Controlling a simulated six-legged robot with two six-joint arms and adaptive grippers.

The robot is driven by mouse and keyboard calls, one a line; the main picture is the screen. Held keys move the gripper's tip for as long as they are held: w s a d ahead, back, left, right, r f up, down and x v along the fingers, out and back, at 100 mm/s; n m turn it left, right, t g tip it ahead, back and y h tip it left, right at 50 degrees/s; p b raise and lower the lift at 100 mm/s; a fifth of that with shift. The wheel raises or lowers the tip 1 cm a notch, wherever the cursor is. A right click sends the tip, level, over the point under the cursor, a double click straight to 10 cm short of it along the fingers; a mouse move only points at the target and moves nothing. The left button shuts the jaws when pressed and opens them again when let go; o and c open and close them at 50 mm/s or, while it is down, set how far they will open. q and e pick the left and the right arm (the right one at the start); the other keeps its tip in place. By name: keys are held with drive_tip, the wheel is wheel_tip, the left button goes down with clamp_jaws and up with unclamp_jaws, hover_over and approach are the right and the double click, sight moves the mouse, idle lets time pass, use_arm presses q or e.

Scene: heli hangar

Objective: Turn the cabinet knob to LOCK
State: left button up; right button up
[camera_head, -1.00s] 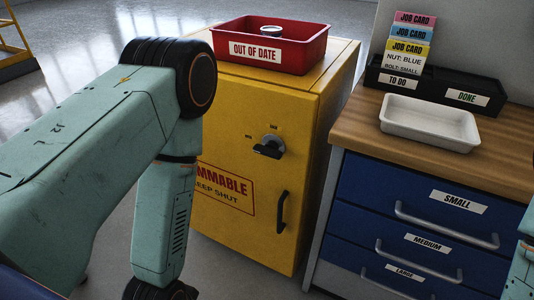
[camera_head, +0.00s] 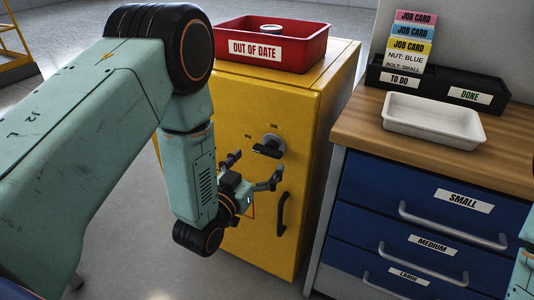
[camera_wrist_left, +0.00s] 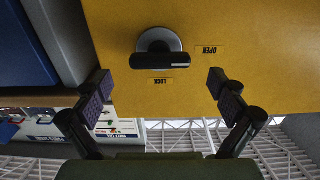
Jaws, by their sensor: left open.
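The yellow cabinet (camera_head: 300,100) stands in the middle of the head view. Its knob (camera_head: 268,148) has a round grey base and a black bar handle. In the left wrist view the knob (camera_wrist_left: 160,45) appears upside down, its bar lying level towards the OPEN label (camera_wrist_left: 207,50). The LOCK label (camera_wrist_left: 161,81) sits below it there, a quarter turn from OPEN. My left gripper (camera_head: 254,168) is open and empty just before the door, below the knob. In the wrist view its fingers (camera_wrist_left: 158,90) are spread wide, apart from the knob. My right gripper is out of view.
A red OUT OF DATE bin (camera_head: 310,50) with a can inside sits on the cabinet. A black door handle (camera_head: 283,213) is below the knob. To the right, a blue drawer unit (camera_head: 400,190) carries a white tray (camera_head: 433,121) and card holder (camera_head: 440,88).

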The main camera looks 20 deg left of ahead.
sight(265, 154)
use_arm(q)
drive_tip(key=shift+w+d+b, duration=0.2)
drive_tip(key=shift+w+b, duration=0.05)
drive_tip(key=shift+w, duration=0.95)
drive_tip(key=shift+w+d+b, duration=0.15)
drive_tip(key=shift+w+b, duration=0.05)
drive_tip(key=shift+w, duration=0.95)
drive_tip(key=c, duration=1.2)
